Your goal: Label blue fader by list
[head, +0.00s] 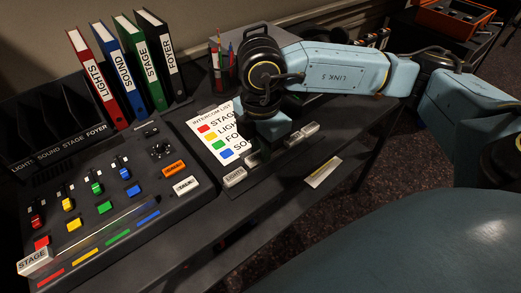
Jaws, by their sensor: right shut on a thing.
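The blue fader (133,190) is the rightmost of the coloured faders on the mixing desk (100,225). A blue strip (148,219) lies on the desk's front edge. The intercom list (213,138) has a blue square at the bottom beside a word starting "SO", partly covered by my right gripper. My right gripper (268,138) points down at the list's right edge, shut on a label block that it mostly hides. A LIGHTS block (235,177) and other pale blocks (295,138) lie nearby. A STAGE block (35,261) stands by the red strip. My left gripper is out of view.
LIGHTS, SOUND, STAGE and FOYER binders (105,85) stand behind the desk, beside a dark slotted rack (45,130). A pen holder (220,75) stands behind the list. An orange button (174,169) and a white button (185,186) are right of the faders. A pale card (323,172) lies near the front edge.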

